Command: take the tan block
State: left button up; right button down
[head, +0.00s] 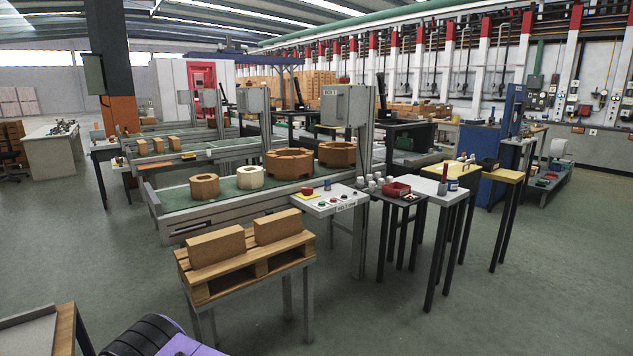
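Two tan rectangular blocks lie on a wooden pallet on a metal-legged stand in the head view, ahead of me and left of centre. The left tan block (216,246) is nearer the pallet's left end. The right tan block (278,226) is farther back, with a small gap between them. I cannot tell which one the task names. The wooden pallet (228,283) shows bare slats in front of both. Neither of my grippers is in view.
A conveyor (185,222) behind the pallet carries round and octagonal pieces. Small tables, including a white-topped table (447,194), stand farther right. A tray-like surface (28,335) is at lower left. Floor (400,310) at front right is clear.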

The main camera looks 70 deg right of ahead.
aim_at(204, 187)
jog(key=z, duration=2)
jog(key=i, duration=1.5)
